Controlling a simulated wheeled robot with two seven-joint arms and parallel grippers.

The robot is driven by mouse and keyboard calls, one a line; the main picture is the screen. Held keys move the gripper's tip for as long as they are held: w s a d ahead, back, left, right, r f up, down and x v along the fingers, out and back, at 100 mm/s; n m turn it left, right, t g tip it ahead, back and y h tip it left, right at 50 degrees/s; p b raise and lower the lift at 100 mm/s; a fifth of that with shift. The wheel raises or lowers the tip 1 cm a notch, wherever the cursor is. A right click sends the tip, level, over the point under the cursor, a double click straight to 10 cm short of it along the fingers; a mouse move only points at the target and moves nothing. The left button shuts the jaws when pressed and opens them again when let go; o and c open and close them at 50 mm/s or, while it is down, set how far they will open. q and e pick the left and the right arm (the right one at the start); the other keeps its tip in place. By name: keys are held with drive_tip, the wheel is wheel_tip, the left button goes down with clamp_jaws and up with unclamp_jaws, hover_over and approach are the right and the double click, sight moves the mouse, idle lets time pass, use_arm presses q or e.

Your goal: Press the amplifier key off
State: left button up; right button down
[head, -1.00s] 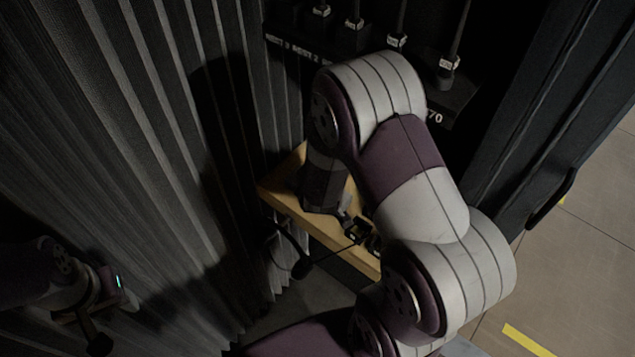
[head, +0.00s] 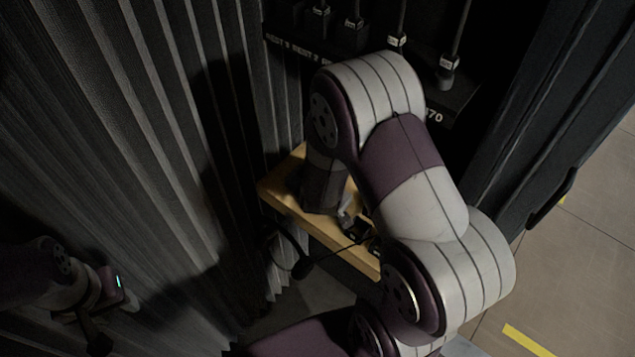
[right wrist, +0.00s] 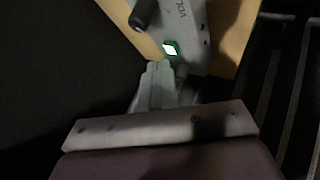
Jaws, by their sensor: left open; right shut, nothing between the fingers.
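The amplifier (right wrist: 197,38) is a pale grey panel with part of a "VOL" label, at the top of the right wrist view. Its key (right wrist: 170,49) has a bright white face in a green-lit surround. My right gripper (right wrist: 158,68) is shut and empty, its tips right beside the key's lower left; I cannot tell whether they touch it. In the head view my right gripper (head: 346,222) is small, over the wooden shelf, and my own arm hides much of that area. My left gripper (head: 112,322) is open and empty at the lower left, far from the shelf.
A dark round knob (right wrist: 145,14) stands out close to the key. The wooden shelf (head: 319,229) sits beside a pleated dark curtain (head: 150,130). A black headset-like thing with a cable (head: 301,268) hangs at its front. A dark rack with several plugs (head: 447,72) is behind.

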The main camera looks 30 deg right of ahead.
drive_tip(key=shift+f, duration=0.35)
drive_tip(key=shift+f, duration=0.3)
idle(0.4)
drive_tip(key=shift+r+p, duration=0.6)
drive_tip(key=shift+r, duration=0.15)
wheel_tip(320, 180, up, 6)
drive_tip(key=p, duration=0.6)
